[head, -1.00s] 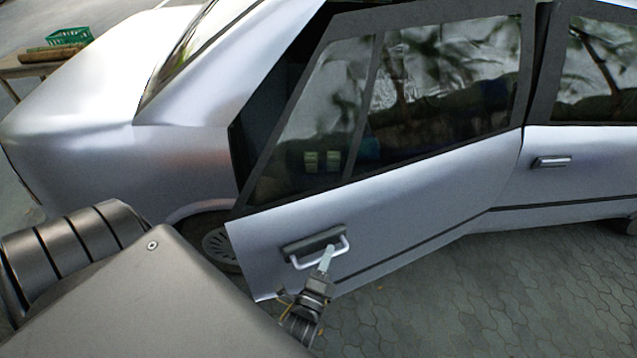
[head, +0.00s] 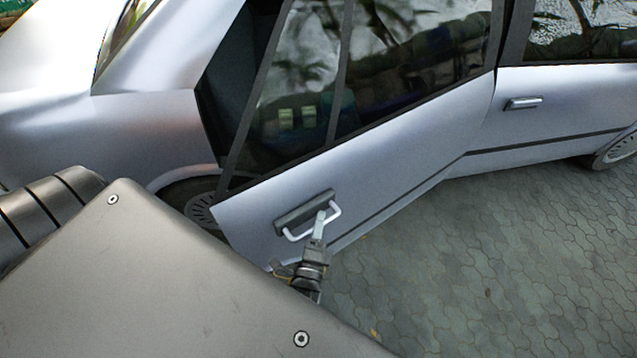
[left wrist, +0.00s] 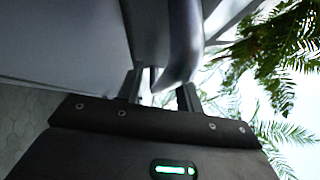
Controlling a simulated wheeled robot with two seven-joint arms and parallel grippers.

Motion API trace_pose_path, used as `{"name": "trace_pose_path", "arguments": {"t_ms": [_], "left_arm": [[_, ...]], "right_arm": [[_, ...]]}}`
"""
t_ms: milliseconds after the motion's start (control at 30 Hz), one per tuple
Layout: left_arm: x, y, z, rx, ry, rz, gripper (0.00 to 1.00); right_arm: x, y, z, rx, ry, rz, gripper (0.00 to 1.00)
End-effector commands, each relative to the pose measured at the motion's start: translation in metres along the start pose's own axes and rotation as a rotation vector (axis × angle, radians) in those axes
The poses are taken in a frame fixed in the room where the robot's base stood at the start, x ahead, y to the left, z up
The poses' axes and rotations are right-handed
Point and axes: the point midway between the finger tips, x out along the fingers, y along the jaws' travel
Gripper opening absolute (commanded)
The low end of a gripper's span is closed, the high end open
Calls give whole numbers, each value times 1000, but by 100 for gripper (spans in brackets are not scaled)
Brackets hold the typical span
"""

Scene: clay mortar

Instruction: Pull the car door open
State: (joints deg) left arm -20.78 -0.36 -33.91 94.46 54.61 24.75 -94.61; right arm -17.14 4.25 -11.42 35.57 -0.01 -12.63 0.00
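The silver car's door (head: 400,165) stands swung out from the body, with a dark gap along its left edge. Its handle (head: 291,235) is a pale bar on a dark mount, low on the door's left part. My left gripper (head: 321,220) is at the handle, with a pale finger across the bar. In the left wrist view the handle bar (left wrist: 181,50) runs down between the two fingers of the left gripper (left wrist: 160,92). The fingers look closed around it, though their contact is partly hidden. My right gripper is not in view.
The other door, with its own handle (head: 523,104), is flush with the car at right. A wheel (head: 200,208) shows behind the open door's lower edge. Paved ground (head: 480,260) is clear at lower right. Palm fronds (left wrist: 280,55) show in the left wrist view.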

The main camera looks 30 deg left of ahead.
Motion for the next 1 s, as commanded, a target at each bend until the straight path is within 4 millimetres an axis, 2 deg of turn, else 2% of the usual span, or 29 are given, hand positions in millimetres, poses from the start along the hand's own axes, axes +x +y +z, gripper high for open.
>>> {"name": "trace_pose_path", "arguments": {"t_ms": [167,500,633,800,1000], "left_arm": [[-10,1,0,-1,0,1,36],[-75,3,0,0,0,3,36],[-94,2,0,0,-1,3,36],[-107,1,0,0,-1,1,36],[-109,0,0,0,-1,0,36]], "right_arm": [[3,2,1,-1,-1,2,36],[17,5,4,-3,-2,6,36],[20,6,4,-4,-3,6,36],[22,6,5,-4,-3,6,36],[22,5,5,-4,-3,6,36]]}}
